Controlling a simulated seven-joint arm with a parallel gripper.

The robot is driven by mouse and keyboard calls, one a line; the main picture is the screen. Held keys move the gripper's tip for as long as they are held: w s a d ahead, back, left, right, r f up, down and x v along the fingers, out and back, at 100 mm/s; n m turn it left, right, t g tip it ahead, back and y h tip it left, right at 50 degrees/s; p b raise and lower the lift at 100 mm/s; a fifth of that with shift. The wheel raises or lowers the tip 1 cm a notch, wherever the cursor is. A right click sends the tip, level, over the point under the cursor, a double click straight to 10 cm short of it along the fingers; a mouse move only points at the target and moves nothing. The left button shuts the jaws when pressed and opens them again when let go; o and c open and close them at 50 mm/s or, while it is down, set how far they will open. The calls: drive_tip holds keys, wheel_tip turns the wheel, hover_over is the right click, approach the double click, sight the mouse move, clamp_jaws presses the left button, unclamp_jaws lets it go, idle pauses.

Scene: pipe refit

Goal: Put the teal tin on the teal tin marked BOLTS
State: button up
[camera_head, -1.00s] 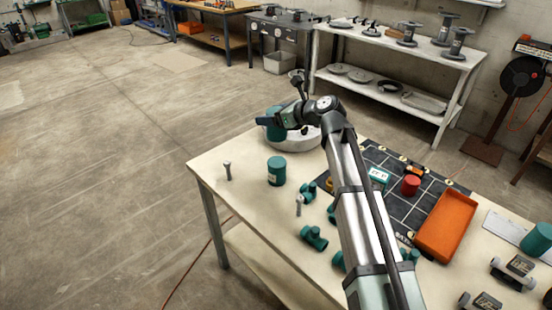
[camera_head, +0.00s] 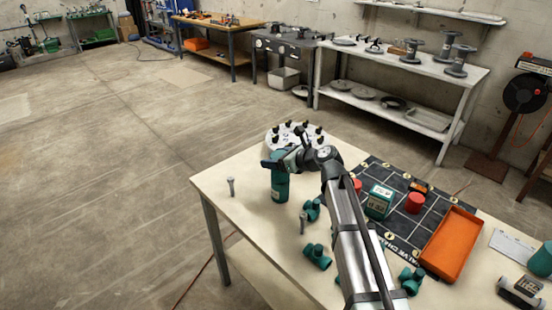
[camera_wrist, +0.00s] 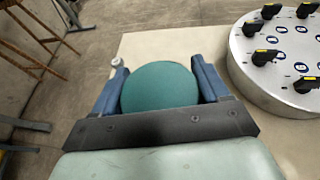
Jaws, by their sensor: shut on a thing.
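My gripper (camera_head: 277,162) is shut on the teal tin, which it holds upright by the sides. In the wrist view the tin's round teal top (camera_wrist: 158,87) fills the space between the two blue fingers. Directly below it in the head view stands the other teal tin (camera_head: 280,190), upright on the table near its far left side. The held tin is in line over this lower tin, and I see no clear gap between them. I cannot tell whether they touch. The lower tin's marking is not readable now, and the wrist view hides this tin.
A round grey plate with black handles (camera_wrist: 285,85) stands just behind the tins. Upright bolts (camera_head: 231,187) and (camera_head: 303,223) stand nearby, with teal pipe fittings (camera_head: 317,256) in front. A dark mat (camera_head: 400,180), a teal box (camera_head: 379,203) and an orange tray (camera_head: 450,245) lie right.

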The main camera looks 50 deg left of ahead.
drive_tip(key=o, duration=1.3)
drive_tip(key=shift+f, duration=0.1)
drive_tip(key=shift+r, duration=0.2)
drive_tip(key=v, duration=1.2)
drive_tip(key=shift+s, duration=0.1)
